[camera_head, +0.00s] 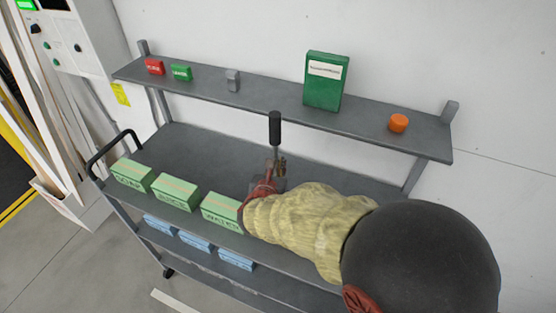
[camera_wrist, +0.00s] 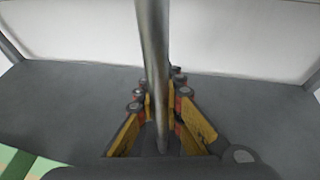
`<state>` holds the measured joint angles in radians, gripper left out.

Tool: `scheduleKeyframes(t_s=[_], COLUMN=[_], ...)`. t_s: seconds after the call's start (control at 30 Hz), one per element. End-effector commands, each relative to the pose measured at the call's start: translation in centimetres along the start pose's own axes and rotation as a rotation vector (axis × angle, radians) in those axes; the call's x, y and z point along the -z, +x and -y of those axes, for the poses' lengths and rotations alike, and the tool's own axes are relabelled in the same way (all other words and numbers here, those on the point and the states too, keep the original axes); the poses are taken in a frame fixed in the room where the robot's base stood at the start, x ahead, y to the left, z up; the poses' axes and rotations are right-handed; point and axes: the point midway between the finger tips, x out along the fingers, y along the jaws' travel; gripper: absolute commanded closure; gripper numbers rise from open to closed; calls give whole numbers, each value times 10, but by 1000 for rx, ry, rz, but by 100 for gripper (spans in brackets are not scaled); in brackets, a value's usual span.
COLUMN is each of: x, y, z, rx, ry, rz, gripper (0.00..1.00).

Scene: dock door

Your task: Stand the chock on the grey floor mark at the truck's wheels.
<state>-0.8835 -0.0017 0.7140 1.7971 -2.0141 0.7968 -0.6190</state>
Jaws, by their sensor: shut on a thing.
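My gripper (camera_head: 276,168) is over the cart's top deck, shut on a thin upright metal rod with a black grip (camera_head: 275,128) on top. In the wrist view the grey rod (camera_wrist: 154,50) stands between the yellow fingers of my gripper (camera_wrist: 160,88). I cannot tell whether the block touches the deck. The truck's wheels and the grey floor mark are not in view.
Green boxes (camera_head: 174,191) line the cart's (camera_head: 200,150) front edge, with blue boxes (camera_head: 195,242) below. The upper shelf (camera_head: 270,100) holds a green box (camera_head: 325,80), an orange knob (camera_head: 398,123) and small blocks. A control cabinet (camera_head: 75,45) stands left. Floor is clear at lower left.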

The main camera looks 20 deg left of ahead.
Motion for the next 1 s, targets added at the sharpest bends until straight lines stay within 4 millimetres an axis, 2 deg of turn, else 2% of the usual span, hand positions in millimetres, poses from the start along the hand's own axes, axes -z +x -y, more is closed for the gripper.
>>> scheduleKeyframes(t_s=[0.4,0.43,0.73,1.0], x=[1,3,3,3], y=[2,2,1,1], z=[-1,0,0,0], rx=[-1,0,0,0], ry=[4,1,1,1], rz=[6,1,1,1], gripper=[100,91,74,72])
